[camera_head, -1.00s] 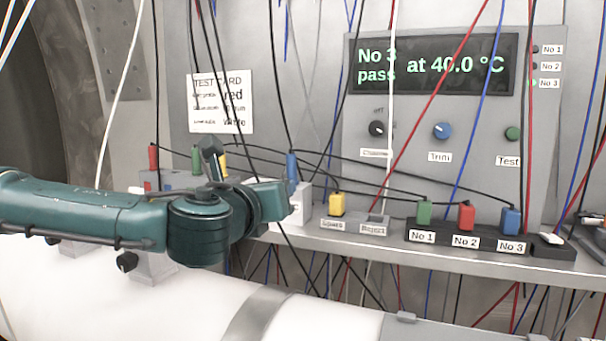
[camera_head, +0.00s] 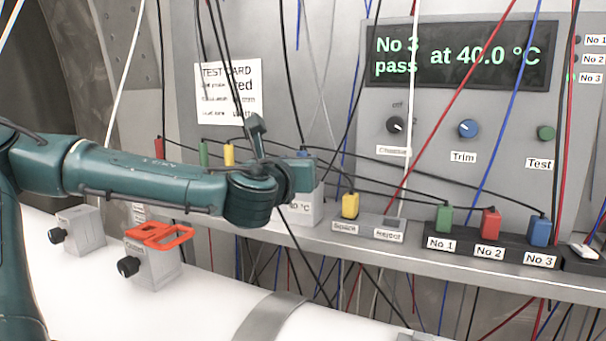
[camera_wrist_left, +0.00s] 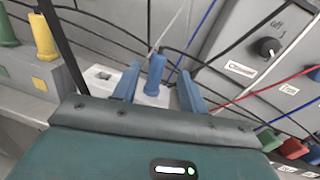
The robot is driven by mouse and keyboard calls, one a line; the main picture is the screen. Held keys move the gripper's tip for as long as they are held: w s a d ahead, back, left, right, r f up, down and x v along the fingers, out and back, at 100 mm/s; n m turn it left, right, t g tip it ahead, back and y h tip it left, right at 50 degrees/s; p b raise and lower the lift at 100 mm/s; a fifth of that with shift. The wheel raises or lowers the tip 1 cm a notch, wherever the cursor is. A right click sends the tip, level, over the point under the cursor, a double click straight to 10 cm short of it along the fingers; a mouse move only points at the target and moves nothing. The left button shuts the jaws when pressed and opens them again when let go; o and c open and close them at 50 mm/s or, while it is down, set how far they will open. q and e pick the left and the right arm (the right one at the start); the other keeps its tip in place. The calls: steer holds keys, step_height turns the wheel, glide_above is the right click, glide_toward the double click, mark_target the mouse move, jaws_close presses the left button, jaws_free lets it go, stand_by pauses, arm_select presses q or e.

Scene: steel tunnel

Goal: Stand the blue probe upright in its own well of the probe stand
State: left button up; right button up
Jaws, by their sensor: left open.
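The blue probe (camera_wrist_left: 156,74) stands upright in a white block (camera_wrist_left: 150,98) on the shelf; its top also shows in the head view (camera_head: 305,153). My left gripper (camera_wrist_left: 159,84) is open, with one finger on each side of the probe and gaps between. In the head view the left gripper (camera_head: 301,174) hides most of the probe and block. The grey probe stand (camera_wrist_left: 20,68) shows at the left of the wrist view with a green probe (camera_wrist_left: 7,26) and a yellow probe (camera_wrist_left: 43,40). My arm hides most of the stand in the head view.
A red probe (camera_head: 160,148) stands at the left. Hanging cables cross the space. An orange-red object (camera_head: 160,235) lies on a grey box below my arm.

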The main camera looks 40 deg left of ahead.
arm_select(q)
steer(key=shift+p+x, duration=0.65)
steer(key=shift+x, duration=2)
steer(key=shift+s+a, duration=0.1)
steer(key=shift+a, duration=0.05)
jaws_close()
